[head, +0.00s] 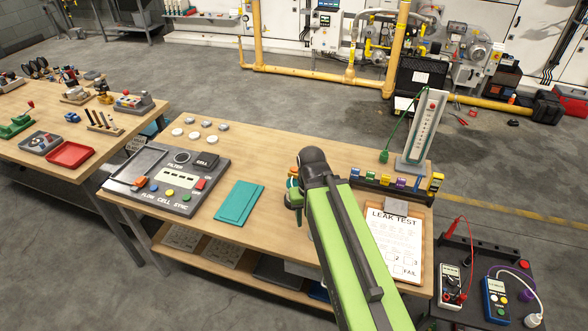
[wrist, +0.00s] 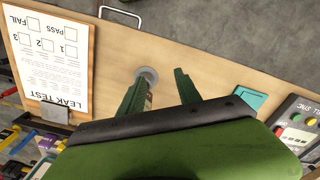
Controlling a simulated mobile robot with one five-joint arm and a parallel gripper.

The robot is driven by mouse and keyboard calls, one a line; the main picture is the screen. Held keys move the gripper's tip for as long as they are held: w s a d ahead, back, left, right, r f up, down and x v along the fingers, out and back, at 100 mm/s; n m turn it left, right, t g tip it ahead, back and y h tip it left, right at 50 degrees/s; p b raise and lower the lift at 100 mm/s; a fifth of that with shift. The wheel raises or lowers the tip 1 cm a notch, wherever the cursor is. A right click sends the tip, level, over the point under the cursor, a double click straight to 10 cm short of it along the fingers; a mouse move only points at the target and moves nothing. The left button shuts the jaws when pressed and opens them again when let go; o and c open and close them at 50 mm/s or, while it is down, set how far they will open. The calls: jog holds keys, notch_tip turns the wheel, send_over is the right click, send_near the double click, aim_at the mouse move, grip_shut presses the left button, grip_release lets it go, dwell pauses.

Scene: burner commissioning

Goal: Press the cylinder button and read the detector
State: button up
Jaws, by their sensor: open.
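My gripper (wrist: 160,72) is open over the front part of the workbench, its two green fingers apart in the wrist view. A small round grey disc (wrist: 149,73) shows between the fingertips, closer to the left finger. Whether it is the cylinder's button I cannot tell, and the left finger hides part of what is under it. In the head view my arm hides most of this spot; a small orange and teal part (head: 292,184) shows beside my wrist. A tall grey upright instrument (head: 425,130) with a scale and green lead stands at the back right; I cannot tell whether it is the detector.
A LEAK TEST clipboard (head: 396,250) lies right of my arm, near a rack of coloured blocks (head: 385,184). A teal pad (head: 238,203) and a FLOW CELL SYNC panel (head: 170,180) lie left. Two meters (head: 452,286) sit on a dark lower stand at right.

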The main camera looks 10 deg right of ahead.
grip_shut()
dwell(1.3)
